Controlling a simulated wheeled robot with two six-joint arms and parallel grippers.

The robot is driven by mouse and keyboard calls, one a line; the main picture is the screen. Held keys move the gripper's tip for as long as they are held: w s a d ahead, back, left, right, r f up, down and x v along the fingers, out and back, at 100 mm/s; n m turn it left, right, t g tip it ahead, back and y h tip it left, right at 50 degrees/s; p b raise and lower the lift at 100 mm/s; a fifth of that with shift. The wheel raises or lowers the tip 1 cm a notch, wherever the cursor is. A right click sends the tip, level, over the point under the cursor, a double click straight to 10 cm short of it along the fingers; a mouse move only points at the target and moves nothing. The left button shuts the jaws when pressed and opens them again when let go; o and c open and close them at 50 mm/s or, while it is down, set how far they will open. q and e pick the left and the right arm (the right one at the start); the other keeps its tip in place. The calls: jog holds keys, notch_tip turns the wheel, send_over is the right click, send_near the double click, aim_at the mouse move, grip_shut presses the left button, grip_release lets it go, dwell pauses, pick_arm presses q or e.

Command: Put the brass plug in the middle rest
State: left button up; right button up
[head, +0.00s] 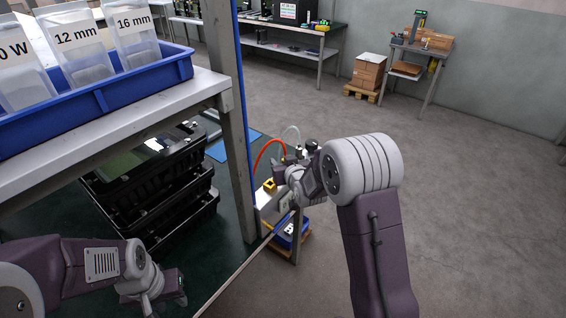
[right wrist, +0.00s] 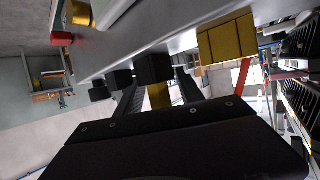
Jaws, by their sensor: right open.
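My right gripper (head: 285,190) is at the small grey stand (head: 270,207) beside the blue post, its fingertips hard to make out there. In the right wrist view its two dark fingers stand apart, so the gripper (right wrist: 156,80) is open. A brass-coloured piece (right wrist: 158,96) shows between the fingers, partly hidden by the gripper body; I cannot tell whether it is the brass plug or whether it touches them. Several black blocks (right wrist: 118,79) line the pale edge beyond; I cannot tell which is the middle rest. My left gripper (head: 168,287) is low at the left, its jaw opening unclear.
A yellow block (right wrist: 228,38) sits by the pale edge; a yellow piece (head: 269,185) also shows on the stand. A red hose (head: 268,150) arches behind. Black crates (head: 150,190) and a shelf with a blue bin (head: 100,100) crowd the left. The floor at right is open.

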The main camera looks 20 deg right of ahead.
jog(key=shift+r, duration=0.25)
jog(key=v, duration=1.2)
jog(key=s+f+g, duration=0.6)
jog(key=s, duration=0.4)
jog(key=s+f+g, duration=0.6)
jog(key=s, duration=0.5)
jog(key=shift+s+f+m, duration=0.2)
jog(key=shift+f+m, duration=0.05)
jog(key=shift+m, duration=0.05)
jog(key=shift+r+p, duration=0.1)
jog(key=shift+p, duration=0.25)
notch_tip(320, 180, up, 6)
jog(key=p, duration=0.5)
jog(key=shift+p, duration=0.4)
